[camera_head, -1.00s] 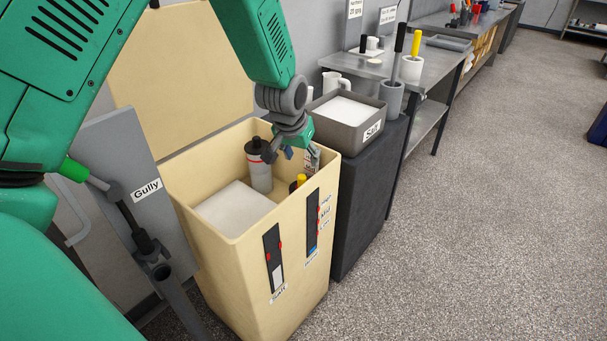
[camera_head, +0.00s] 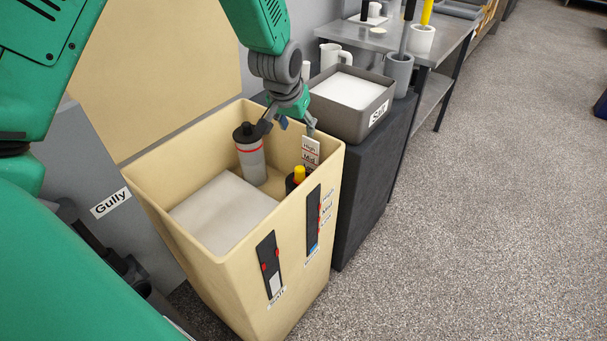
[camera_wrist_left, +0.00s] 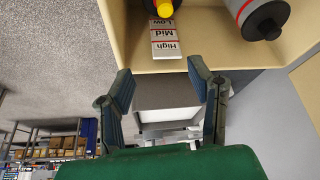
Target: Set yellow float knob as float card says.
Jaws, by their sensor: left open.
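The yellow float knob (camera_head: 299,173) sits on a black part inside the cream bin (camera_head: 207,256), near its right wall. A card (camera_head: 310,153) with High and Mid stands just behind the knob. In the left wrist view the knob (camera_wrist_left: 160,8) shows at the top edge, beside the card (camera_wrist_left: 165,38), which reads Low, Mid and High. My left gripper (camera_head: 289,124) is open and empty, above the bin's far right corner, up and behind the knob. Its fingers (camera_wrist_left: 161,92) are wide apart in the wrist view, with nothing between them. My right gripper is not seen.
A grey bottle with a black cap (camera_head: 250,155) and a pale block (camera_head: 222,210) are in the bin. The front wall has a Salt gauge (camera_head: 270,268) and a High, Mid, Low gauge (camera_head: 313,222). A grey salt tray (camera_head: 352,102) stands right of the bin.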

